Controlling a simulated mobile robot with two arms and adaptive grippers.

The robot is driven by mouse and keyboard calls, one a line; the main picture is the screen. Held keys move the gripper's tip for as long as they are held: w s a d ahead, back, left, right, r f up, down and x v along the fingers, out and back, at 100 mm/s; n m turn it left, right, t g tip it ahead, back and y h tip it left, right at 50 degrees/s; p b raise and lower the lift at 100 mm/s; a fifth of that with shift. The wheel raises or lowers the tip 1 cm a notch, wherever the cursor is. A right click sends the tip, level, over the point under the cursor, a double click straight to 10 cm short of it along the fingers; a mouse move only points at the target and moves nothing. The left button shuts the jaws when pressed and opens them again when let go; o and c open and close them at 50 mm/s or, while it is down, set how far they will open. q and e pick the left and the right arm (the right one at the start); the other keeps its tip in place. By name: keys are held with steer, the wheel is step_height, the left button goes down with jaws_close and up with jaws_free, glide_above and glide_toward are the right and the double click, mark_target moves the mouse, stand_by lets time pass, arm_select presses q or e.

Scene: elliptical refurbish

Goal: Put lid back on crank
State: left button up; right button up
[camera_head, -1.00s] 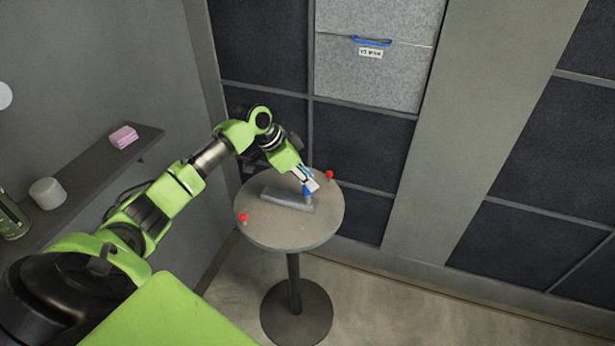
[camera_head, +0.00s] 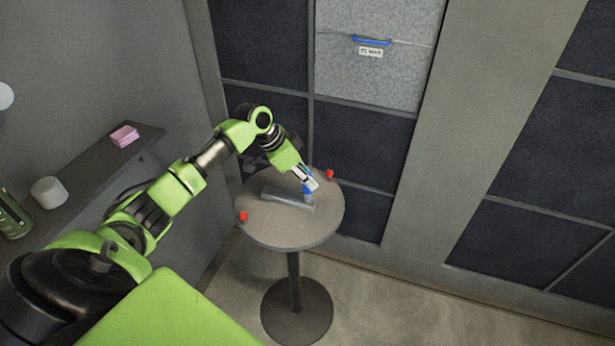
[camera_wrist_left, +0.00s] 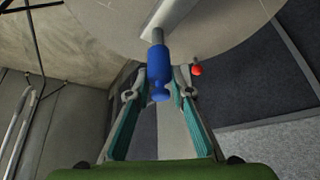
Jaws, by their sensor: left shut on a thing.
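A grey bar-shaped crank (camera_head: 285,197) lies on the round table (camera_head: 290,238). A blue handle (camera_head: 307,190) stands at its right end; it also shows in the left wrist view (camera_wrist_left: 158,72), joined to the bar by a short grey shaft. My left gripper (camera_head: 309,183) is at the right end of the bar, shut on the blue handle. In the left wrist view its fingers (camera_wrist_left: 157,90) are on either side of the handle. I cannot make out a separate lid. My right gripper is not in view.
Two red knobs stand at the table's edge, one at the left (camera_head: 243,216) and one at the back right (camera_head: 330,174). A shelf (camera_head: 95,165) on the left wall holds a pink block (camera_head: 124,136) and a white cup-like object (camera_head: 48,192). The table's front is clear.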

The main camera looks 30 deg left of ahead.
arm_select(q)
steer(key=o, duration=0.8)
steer(key=o, duration=0.5)
steer(key=shift+r, duration=0.1)
steer(key=shift+r+p, duration=3.4)
steer(key=shift+r, duration=0.05)
